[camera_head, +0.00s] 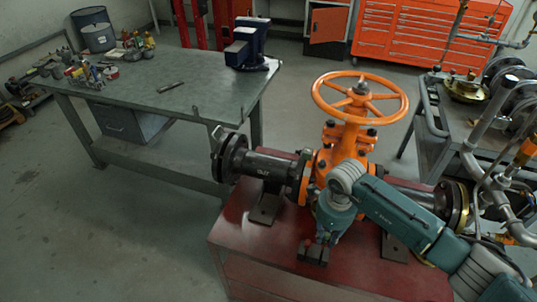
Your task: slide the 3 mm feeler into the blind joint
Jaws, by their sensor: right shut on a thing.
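My right gripper (315,252) points down at the front of the red stand, below the orange gate valve (345,138). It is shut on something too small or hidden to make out. The 3 mm feeler cannot be told apart here. A black pipe spool (268,166) runs left from the valve to a flanged end (231,158) with a dark plate, which looks like the blind joint. Its gap is too small to see. The gripper is to the right of and below that end, apart from it. My left gripper is not in view.
The red stand (290,275) carries the valve and pipe. A cart (432,150) with fittings stands at the right. The floor at lower left is clear.

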